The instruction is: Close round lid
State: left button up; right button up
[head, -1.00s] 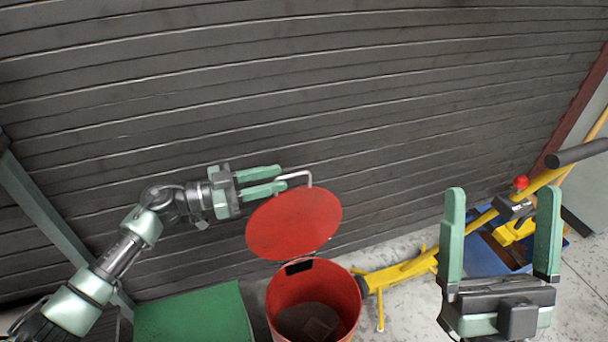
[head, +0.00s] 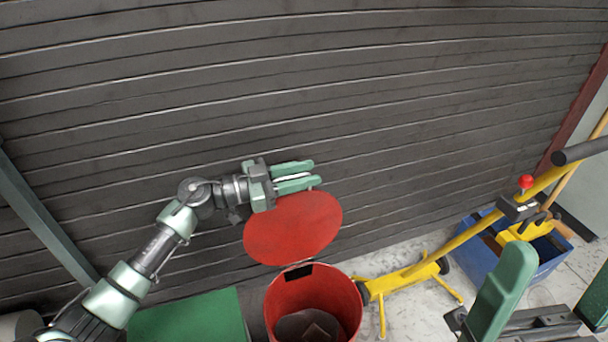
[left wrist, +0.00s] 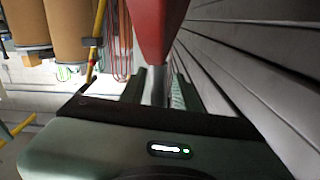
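The round red lid (head: 293,229) stands raised and tilted at the back of the red bin (head: 285,312), whose mouth is uncovered. A grey bar handle (head: 293,177) sits on the lid's far side, mostly hidden by my left gripper. My left gripper (head: 308,174) is at the lid's upper edge, its two fingers either side of the handle, with a small gap still showing. In the left wrist view the metal handle (left wrist: 157,88) runs between the fingers, below the red lid (left wrist: 155,28).
A dark slatted wall (head: 400,90) rises close behind the lid. A green box (head: 190,318) stands left of the bin.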

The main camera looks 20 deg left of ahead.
pick_arm(q)
grip_shut()
dwell(1.4)
